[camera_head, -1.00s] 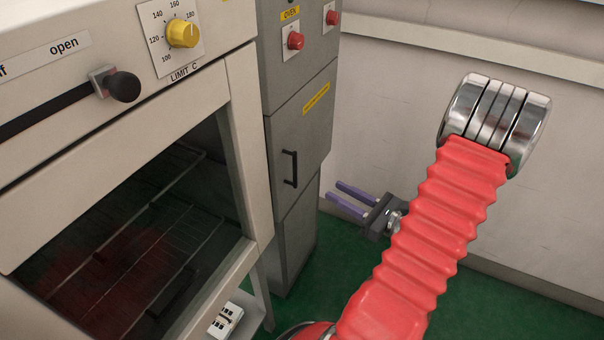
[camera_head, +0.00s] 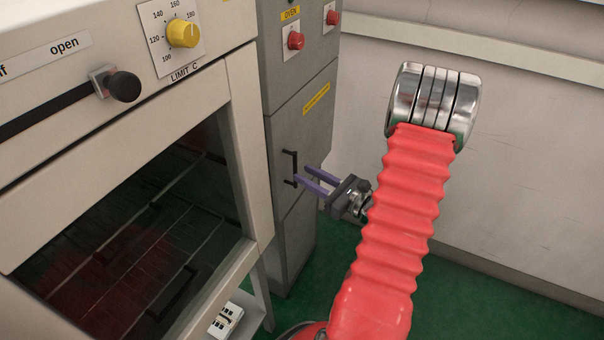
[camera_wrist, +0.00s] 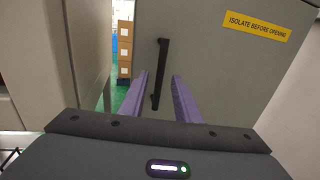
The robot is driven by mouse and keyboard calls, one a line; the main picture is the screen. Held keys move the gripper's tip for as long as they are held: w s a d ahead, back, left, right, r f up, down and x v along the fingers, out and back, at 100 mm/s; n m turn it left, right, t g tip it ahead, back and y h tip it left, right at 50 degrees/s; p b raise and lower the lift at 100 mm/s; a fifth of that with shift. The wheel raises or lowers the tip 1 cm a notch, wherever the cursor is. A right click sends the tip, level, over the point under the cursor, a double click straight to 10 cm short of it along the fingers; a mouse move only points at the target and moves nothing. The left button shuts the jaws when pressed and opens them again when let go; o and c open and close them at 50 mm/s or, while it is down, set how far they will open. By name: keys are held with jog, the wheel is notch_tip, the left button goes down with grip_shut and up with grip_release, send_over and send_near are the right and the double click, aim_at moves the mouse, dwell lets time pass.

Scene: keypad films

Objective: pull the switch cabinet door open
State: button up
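The switch cabinet door (camera_head: 310,127) is a grey panel with a yellow label; it looks shut. Its black upright bar handle (camera_head: 289,166) is on the door's left side. In the wrist view the handle (camera_wrist: 160,75) stands on the door (camera_wrist: 215,65) under the "ISOLATE BEFORE OPENING" label. My gripper (camera_head: 306,178) has two purple fingers spread apart, pointing at the handle. In the wrist view the gripper (camera_wrist: 159,82) is open, with the handle's lower part seen between the fingers. In the head view the fingertips overlap the handle's lower end; I cannot tell whether they touch it.
The oven (camera_head: 150,200) stands close on the left, with a black knob lever (camera_head: 122,86) and a yellow dial. Red switches (camera_head: 295,41) are above the door. A small white device (camera_head: 226,319) sits on a low shelf. Green floor and a pale wall lie to the right.

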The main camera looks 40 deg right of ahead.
jog(key=shift+w+a, duration=0.15)
jog(key=shift+w, duration=1)
grip_shut()
jog(key=shift+a, duration=0.1)
